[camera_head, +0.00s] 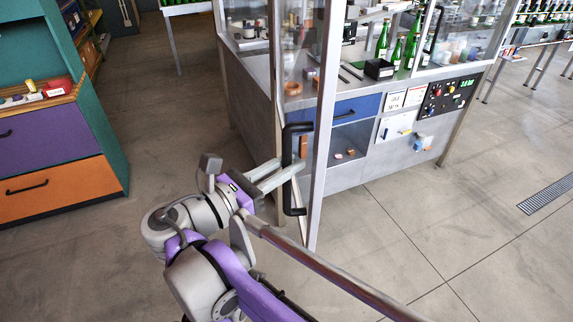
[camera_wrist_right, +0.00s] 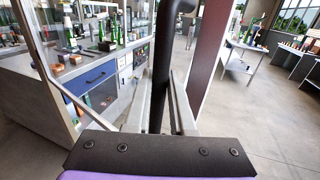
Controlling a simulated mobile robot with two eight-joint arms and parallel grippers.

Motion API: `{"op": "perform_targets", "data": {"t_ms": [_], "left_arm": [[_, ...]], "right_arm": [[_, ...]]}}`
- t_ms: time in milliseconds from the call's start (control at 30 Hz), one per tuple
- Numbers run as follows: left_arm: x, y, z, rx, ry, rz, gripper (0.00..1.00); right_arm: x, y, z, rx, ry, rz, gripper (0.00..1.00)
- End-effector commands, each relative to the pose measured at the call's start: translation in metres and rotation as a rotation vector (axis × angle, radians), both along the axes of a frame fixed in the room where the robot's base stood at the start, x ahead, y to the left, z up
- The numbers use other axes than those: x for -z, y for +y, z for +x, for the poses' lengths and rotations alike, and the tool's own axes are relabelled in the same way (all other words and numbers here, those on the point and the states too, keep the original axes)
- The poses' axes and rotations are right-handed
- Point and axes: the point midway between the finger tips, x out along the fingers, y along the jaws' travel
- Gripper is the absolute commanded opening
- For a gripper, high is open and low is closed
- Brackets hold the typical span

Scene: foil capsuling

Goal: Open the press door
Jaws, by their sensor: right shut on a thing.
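The press door (camera_head: 327,110) is a tall glass panel in a metal frame. In the head view it stands swung out at an angle from the front of the press (camera_head: 250,95). Its black vertical handle (camera_head: 295,204) is on the side facing my right arm. My right gripper (camera_head: 282,175) reaches in from the lower left and is shut on the handle. In the right wrist view the black handle bar (camera_wrist_right: 161,70) runs upright between the two fingers. My left gripper is not in view.
Green bottles (camera_head: 383,40) and small items stand on the press worktop. A control panel (camera_head: 447,97) and a blue drawer (camera_head: 357,108) are on its front. A teal cabinet with purple and orange drawers (camera_head: 55,190) stands at the left.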

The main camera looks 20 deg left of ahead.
Motion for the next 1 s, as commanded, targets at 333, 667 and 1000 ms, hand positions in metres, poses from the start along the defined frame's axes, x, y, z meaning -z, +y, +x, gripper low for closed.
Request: {"op": "perform_targets", "data": {"t_ms": [333,667,1000], "left_arm": [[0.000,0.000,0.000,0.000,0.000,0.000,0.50],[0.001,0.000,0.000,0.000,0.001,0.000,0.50],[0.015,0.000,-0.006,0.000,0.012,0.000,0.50]], "right_arm": [[-0.001,0.001,0.001,-0.002,-0.002,-0.001,0.52],[0.000,0.001,-0.002,-0.001,0.000,0.000,0.52],[0.002,0.029,-0.053,-0.006,0.001,0.000,0.52]]}}
